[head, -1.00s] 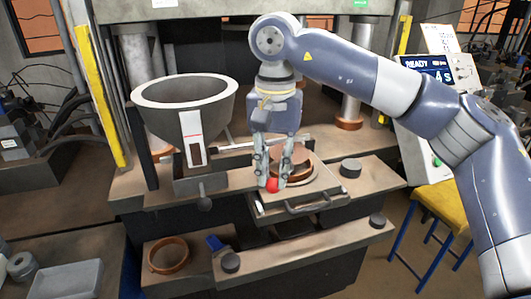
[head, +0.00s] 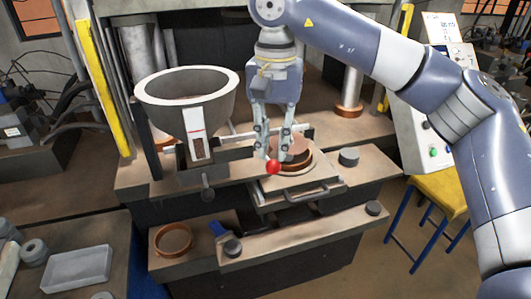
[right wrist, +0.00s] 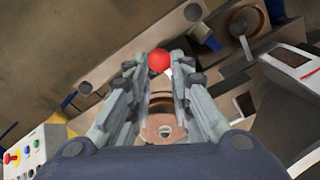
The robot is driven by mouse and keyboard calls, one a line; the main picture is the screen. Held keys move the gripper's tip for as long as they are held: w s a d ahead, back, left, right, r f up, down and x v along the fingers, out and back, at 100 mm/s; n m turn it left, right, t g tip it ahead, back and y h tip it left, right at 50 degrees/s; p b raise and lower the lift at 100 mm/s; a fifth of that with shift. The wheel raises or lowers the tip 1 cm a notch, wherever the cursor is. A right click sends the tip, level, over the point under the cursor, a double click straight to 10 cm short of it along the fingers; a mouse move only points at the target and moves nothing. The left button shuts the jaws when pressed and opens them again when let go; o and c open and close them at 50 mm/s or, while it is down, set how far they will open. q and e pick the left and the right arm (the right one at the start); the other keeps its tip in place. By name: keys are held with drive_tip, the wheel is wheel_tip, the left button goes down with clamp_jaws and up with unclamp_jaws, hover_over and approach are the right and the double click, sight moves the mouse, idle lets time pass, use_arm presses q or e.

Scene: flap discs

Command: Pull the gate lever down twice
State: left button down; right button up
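The gate lever shows as a red ball knob (head: 273,167) in front of the round copper-coloured mould (head: 298,158); its rod is mostly hidden. My right gripper (head: 272,160) reaches down from above with its fingertips on either side of the knob. In the right wrist view the red knob (right wrist: 159,60) sits between the two fingertips (right wrist: 160,66), which appear closed on it. The grey hopper (head: 150,98) with a white-framed level window (head: 197,147) stands left of the gripper. My left gripper is not in view.
A tray with a handle (head: 300,194) sits below the knob. Black knobs (head: 348,157) stand on the press ledges. A copper ring (head: 173,240) lies on the lower left ledge. A control panel (head: 440,130) and yellow stool (head: 440,195) are at the right.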

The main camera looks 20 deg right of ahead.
sight(274, 161)
drive_tip(key=shift+s+f+b, duration=0.15)
drive_tip(key=shift+f+b, duration=1.7)
drive_tip(key=shift+f, duration=0.8)
wheel_tip(274, 161, down, 5)
drive_tip(key=b, duration=0.3)
drive_tip(key=shift+r, duration=0.25)
wheel_tip(274, 161, up, 10)
drive_tip(key=p, duration=0.7)
drive_tip(key=shift+p, duration=0.35)
